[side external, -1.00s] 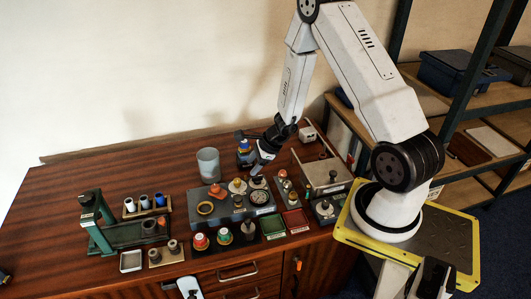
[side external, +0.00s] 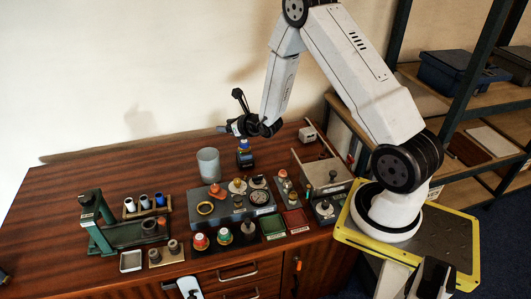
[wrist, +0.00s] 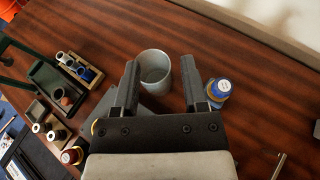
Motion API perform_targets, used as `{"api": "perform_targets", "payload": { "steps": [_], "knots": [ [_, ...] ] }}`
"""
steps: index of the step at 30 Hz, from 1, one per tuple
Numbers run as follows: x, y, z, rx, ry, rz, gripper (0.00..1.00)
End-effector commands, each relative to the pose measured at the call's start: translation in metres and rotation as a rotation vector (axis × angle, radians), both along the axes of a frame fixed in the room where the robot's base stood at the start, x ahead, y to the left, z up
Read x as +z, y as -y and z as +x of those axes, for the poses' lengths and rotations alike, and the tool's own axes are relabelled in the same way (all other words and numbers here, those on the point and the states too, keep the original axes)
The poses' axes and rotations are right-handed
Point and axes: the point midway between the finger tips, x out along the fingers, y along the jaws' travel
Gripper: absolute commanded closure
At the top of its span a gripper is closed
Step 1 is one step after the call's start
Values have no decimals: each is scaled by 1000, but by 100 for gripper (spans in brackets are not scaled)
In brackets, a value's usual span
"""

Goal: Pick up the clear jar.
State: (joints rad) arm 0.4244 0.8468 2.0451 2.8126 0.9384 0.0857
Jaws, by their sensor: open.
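The clear jar (side external: 208,165) is an open-topped, greyish see-through cylinder. It stands upright on the brown wooden bench, behind the grey block with the gauge. My gripper (side external: 226,129) is above the bench, up and slightly right of the jar in the side view, tilted toward the left. In the wrist view the jar (wrist: 155,68) shows between the two dark fingers of my gripper (wrist: 160,66), beyond their tips. The fingers are apart with nothing held, and the jar is not in contact with them as far as I can see.
A dark bottle with blue and yellow top (side external: 244,152) stands close right of the jar; it also shows beside the right finger (wrist: 219,90). The grey gauge block (side external: 232,208) lies in front. A green stand (side external: 95,222) is at left. Bench behind and left of the jar is clear.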

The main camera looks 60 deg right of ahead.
Motion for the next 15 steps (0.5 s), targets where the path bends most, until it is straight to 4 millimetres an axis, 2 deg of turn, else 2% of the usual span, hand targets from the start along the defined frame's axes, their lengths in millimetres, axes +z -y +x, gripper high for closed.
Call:
{"api": "perform_targets", "payload": {
  "steps": [11,15],
  "knots": [
    [-58,0,-1,-5,-1,2,45],
    [-85,0,-1,-4,-1,3,45]
  ]
}}
